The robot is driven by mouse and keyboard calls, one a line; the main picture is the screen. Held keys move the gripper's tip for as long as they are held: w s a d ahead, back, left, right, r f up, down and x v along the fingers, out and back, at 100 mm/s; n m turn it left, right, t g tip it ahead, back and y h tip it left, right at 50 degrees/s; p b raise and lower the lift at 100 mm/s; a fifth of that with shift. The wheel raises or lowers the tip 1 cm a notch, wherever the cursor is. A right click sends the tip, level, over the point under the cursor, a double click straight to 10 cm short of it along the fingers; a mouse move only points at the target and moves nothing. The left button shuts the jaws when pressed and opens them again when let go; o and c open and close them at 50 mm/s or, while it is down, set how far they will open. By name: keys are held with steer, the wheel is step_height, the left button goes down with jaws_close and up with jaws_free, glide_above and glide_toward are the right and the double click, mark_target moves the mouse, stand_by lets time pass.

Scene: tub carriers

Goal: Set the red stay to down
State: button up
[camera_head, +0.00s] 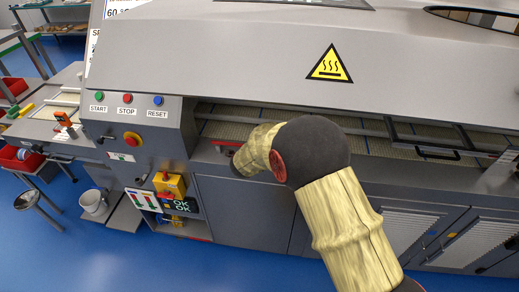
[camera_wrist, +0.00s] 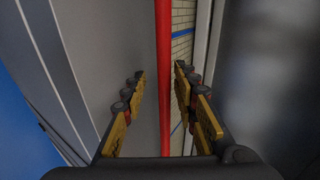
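The red stay (camera_wrist: 163,40) is a thin red bar that runs from top to bottom through the wrist view. In the head view a short red piece of it (camera_head: 226,143) shows at the machine's front edge, left of my arm; the rest is hidden. My gripper (camera_wrist: 160,72) is open, with one yellow-and-black finger on each side of the bar. A gap shows between the bar and the left finger; the right finger is closer. I cannot tell how deep the bar lies between the fingers.
The grey hood (camera_head: 230,50) with a heat warning sign hangs above a mesh conveyor (camera_head: 395,147). A control panel (camera_head: 135,125) with buttons is on the left. A black handle frame (camera_head: 430,138) is on the right. Cabinet doors (camera_head: 240,210) stand below.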

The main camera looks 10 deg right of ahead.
steer(key=v, duration=1.1)
steer(key=shift+s, duration=0.3)
steer(key=shift+a, duration=0.2)
